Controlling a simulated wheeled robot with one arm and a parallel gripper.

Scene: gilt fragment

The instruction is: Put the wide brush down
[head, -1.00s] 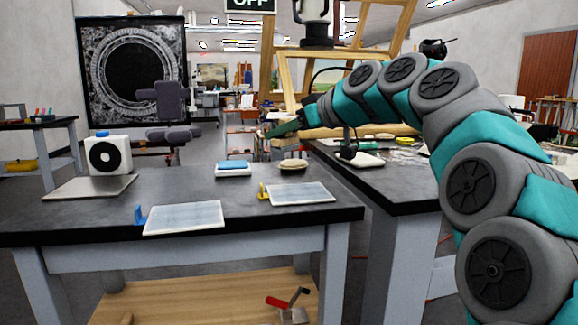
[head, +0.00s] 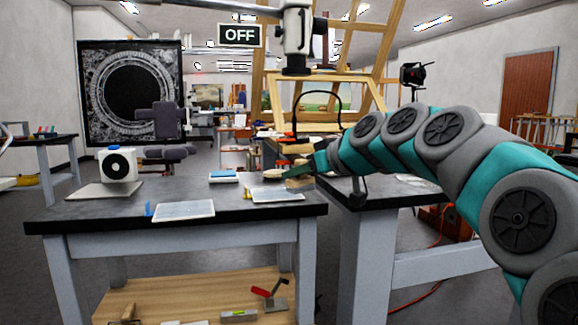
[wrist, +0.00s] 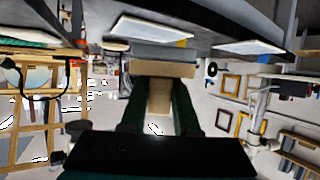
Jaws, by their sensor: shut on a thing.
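My gripper (wrist: 158,106) is shut on the wide brush (wrist: 160,69). In the wrist view the brush is a wide tan block with a grey band beyond it, and its tan handle runs between my dark green fingers. In the head view my gripper (head: 303,168) is by the right rear part of the dark-topped workbench, and the tan brush (head: 299,184) shows near its tip. It looks close to the bench top; whether it touches cannot be told. My fingers partly hide it.
A second dark bench (head: 385,192) stands to the right.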

